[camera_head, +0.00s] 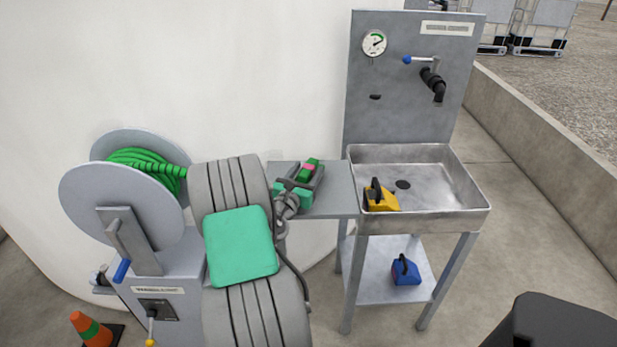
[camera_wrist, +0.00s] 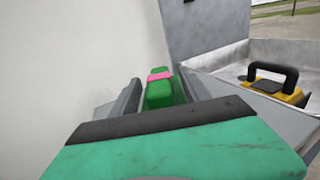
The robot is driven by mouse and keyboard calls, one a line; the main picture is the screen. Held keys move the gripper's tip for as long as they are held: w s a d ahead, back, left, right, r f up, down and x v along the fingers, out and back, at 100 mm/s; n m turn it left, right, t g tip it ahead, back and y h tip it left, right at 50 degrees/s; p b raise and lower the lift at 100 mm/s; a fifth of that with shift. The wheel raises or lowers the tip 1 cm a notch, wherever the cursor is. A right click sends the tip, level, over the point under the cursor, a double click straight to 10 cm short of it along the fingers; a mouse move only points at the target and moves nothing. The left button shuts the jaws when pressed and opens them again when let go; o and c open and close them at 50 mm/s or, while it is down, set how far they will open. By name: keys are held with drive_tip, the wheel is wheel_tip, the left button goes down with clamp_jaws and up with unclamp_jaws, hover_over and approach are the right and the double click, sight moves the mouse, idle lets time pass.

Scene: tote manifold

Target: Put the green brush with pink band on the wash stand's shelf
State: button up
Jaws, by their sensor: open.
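The green brush with a pink band (camera_head: 309,169) is at the grey side board (camera_head: 339,190) left of the sink; whether it touches the board is hidden. It also shows in the wrist view (camera_wrist: 159,88), standing out beyond my gripper's green and dark body. My gripper (camera_head: 305,175) is open, with one finger on each side of the brush; the wrist view shows both fingers (camera_wrist: 161,97). The brush's lower part is hidden by the gripper.
A tap (camera_head: 433,84) and gauge (camera_head: 374,43) are on the backboard. A green hose reel (camera_head: 125,200) stands left and a cone (camera_head: 90,330) lower left. The lower shelf has bare room left of the blue container.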

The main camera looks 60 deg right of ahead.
drive_tip(key=shift+c, duration=0.5)
clamp_jaws()
